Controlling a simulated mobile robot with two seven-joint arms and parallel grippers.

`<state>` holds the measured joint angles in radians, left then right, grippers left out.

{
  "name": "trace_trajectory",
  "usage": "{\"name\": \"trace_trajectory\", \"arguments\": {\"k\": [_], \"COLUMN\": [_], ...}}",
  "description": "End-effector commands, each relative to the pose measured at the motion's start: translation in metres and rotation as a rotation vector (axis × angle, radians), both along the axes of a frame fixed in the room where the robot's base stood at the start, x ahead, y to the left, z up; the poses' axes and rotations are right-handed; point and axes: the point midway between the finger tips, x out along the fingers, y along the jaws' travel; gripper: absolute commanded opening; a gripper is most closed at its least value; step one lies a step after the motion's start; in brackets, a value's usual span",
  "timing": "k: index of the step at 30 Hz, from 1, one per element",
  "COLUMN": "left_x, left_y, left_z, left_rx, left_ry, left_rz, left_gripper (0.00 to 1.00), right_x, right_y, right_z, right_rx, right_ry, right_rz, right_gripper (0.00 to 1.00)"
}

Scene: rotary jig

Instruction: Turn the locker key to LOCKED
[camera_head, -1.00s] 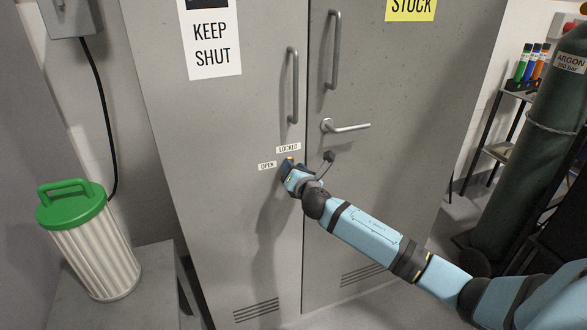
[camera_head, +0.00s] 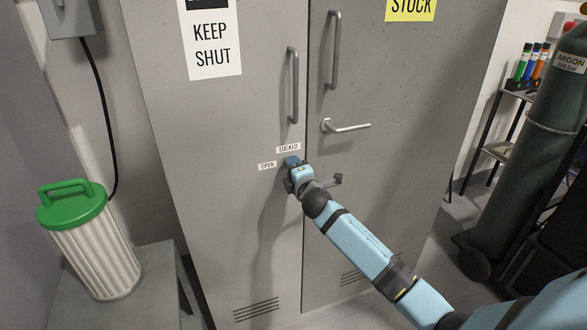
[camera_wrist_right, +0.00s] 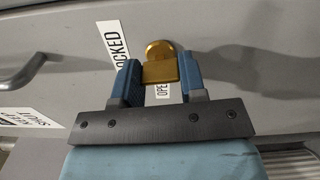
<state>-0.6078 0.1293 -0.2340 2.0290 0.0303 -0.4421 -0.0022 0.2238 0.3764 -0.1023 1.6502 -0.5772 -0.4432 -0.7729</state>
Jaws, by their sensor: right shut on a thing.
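The brass locker key (camera_wrist_right: 160,72) sits in its round lock on the grey locker door (camera_head: 225,125). In the right wrist view my right gripper (camera_wrist_right: 159,82) is shut on the key's flat head, one blue finger on each side. In the head view the same gripper (camera_head: 291,165) is at the lock and hides the key. The LOCKED label (camera_head: 288,148) is just above the gripper and the OPEN label (camera_head: 267,165) is to its left. In the wrist view the LOCKED label (camera_wrist_right: 118,50) is left of the key. My left gripper is out of view.
Two vertical door handles (camera_head: 293,85) and a lever handle (camera_head: 345,126) stand out above the lock. A green-lidded ribbed canister (camera_head: 92,250) is at the left. A dark green argon cylinder (camera_head: 530,150) stands at the right. The door around the lock is clear.

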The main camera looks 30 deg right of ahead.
Motion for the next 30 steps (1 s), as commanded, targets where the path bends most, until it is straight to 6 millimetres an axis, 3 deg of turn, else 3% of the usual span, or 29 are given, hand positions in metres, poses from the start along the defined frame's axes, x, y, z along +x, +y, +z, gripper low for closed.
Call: {"name": "trace_trajectory", "arguments": {"k": [9,26,27,30], "left_x": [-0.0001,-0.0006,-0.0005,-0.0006], "left_y": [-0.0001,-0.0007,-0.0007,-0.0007], "left_z": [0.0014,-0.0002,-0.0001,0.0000], "left_rx": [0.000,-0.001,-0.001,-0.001], "left_ry": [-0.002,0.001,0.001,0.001], "left_rz": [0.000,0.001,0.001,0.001], "left_gripper": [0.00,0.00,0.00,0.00], "right_x": [-0.0001,-0.0001,-0.0001,-0.0001], "right_y": [-0.0005,-0.0003,-0.0003,-0.0003], "right_z": [0.0002,0.0000,0.0000,0.0000], "right_rx": [0.122,0.147,0.147,0.147], "right_ry": [-0.029,-0.035,-0.035,-0.035], "right_rz": [-0.001,-0.001,-0.001,0.000], "right_gripper": [0.15,0.15,0.45,0.64]}}
